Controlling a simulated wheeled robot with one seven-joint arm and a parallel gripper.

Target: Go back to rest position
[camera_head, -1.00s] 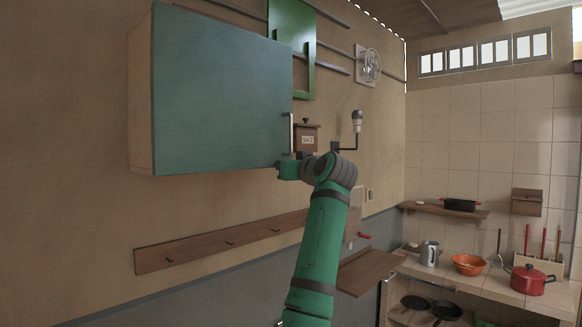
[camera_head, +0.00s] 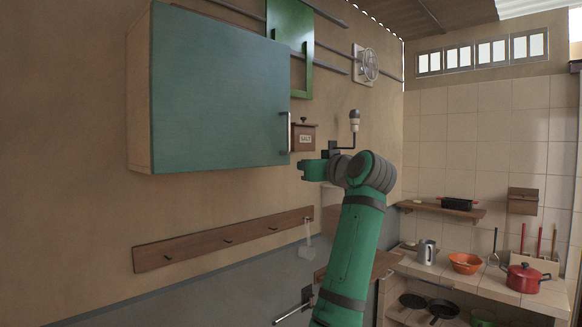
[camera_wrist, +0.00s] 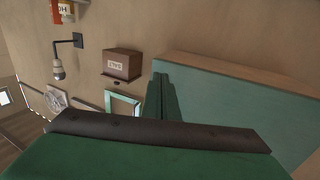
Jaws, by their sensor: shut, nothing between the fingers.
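My gripper (camera_head: 306,170) is the green end of my arm, just right of and below the handle of the wall cabinet, apart from it. Its fingers are shut with nothing between them. In the wrist view my gripper (camera_wrist: 160,82) points up the picture, with the cabinet (camera_wrist: 225,85) to its right. The teal wall cabinet (camera_head: 215,95) appears closed, with its metal handle (camera_head: 286,133) at the door's right edge. My arm rises from the bottom of the head view and bends at the wrist.
A salt box (camera_head: 304,138) and a wall lamp (camera_head: 354,125) are close behind my wrist; the salt box (camera_wrist: 122,64) also shows in the wrist view. A hook rail (camera_head: 225,238) runs below the cabinet. A counter with a red pot (camera_head: 524,279) stands at right.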

